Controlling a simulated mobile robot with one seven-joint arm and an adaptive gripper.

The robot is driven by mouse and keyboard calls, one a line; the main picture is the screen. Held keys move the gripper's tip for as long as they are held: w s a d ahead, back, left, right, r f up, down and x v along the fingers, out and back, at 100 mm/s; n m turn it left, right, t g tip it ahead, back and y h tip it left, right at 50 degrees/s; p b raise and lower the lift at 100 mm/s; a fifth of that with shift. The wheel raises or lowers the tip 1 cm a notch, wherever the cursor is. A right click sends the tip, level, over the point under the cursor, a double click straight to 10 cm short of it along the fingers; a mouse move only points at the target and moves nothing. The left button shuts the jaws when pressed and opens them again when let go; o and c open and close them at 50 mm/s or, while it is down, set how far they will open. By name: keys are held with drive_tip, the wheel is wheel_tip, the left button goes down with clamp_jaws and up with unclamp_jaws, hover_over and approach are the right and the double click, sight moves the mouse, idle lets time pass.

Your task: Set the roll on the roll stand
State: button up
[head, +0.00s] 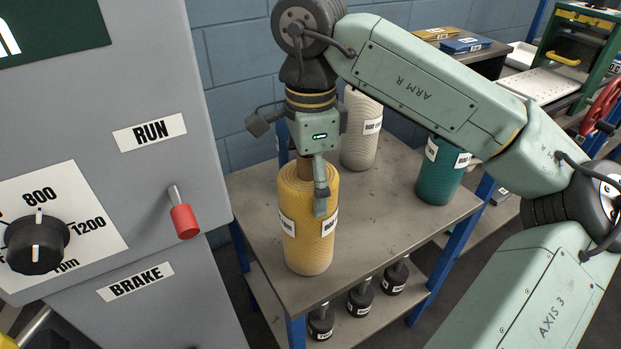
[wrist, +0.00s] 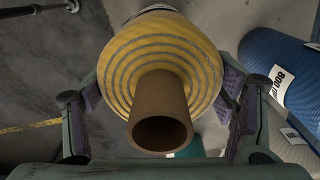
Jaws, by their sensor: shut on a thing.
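The yellow roll (head: 306,236) is upright, with white labels and a brown core tube at its top. My gripper (head: 316,190) is above it, pointing down, with one finger in front of the roll and the other hidden. In the wrist view the gripper's fingers (wrist: 163,108) flank the yellow roll (wrist: 163,42) on both sides, shut on it. The core's open end (wrist: 160,132) faces the camera. The roll is over the front left part of a grey-topped stand (head: 374,236) with blue legs. I cannot tell whether its base touches the top.
A cream roll (head: 361,130) and a teal roll (head: 437,176) stand farther back. A blue roll (wrist: 283,65) shows in the wrist view. Dark weights (head: 360,298) sit on the lower shelf. A grey control cabinet (head: 150,75) is close on the left. The stand's middle is bare.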

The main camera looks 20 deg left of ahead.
drive_tip(key=o, duration=2)
drive_tip(key=shift+f, duration=0.1)
drive_tip(key=shift+c, duration=0.2)
wheel_tip(320, 180, up, 12)
drive_tip(key=shift+r, duration=0.2)
